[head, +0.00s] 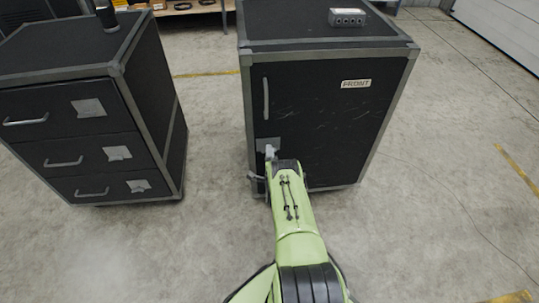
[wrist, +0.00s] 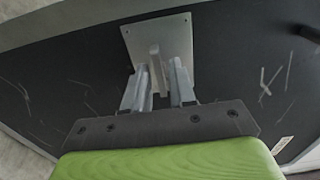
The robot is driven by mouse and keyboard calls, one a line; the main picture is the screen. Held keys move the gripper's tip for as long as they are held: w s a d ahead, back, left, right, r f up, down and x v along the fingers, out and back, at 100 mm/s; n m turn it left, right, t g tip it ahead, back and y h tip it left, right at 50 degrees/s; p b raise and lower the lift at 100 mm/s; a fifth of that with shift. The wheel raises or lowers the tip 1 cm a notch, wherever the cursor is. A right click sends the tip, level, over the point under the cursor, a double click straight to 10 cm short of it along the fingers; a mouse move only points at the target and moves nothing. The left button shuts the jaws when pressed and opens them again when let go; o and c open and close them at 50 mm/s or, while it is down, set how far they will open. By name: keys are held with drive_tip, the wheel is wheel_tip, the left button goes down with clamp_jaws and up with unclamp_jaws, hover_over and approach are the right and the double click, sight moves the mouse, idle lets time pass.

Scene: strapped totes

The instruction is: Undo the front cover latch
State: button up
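The front cover (head: 325,125) is the black front face of a grey-edged case and carries a FRONT label (head: 356,83). It looks closed. The latch has a grey metal plate (head: 264,145) at the lower left of the cover; in the wrist view the plate (wrist: 180,35) fills the top middle. A light grey latch lever (wrist: 155,62) stands out from it. My gripper (head: 270,155) is at the latch. In the wrist view its two fingers (wrist: 159,85) are apart, one on each side of the lever, with a narrow gap visible. Contact with the lever is not clear.
A grey vertical handle (head: 266,98) is on the cover above the latch. A grey box with buttons (head: 347,17) lies on the case. A black drawer cabinet (head: 85,120) stands to the left. The floor right of the case is clear apart from a thin cable.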

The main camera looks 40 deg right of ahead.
clamp_jaws()
drive_tip(key=shift+n, duration=8.9)
drive_tip(key=shift+o, duration=1.1)
unclamp_jaws()
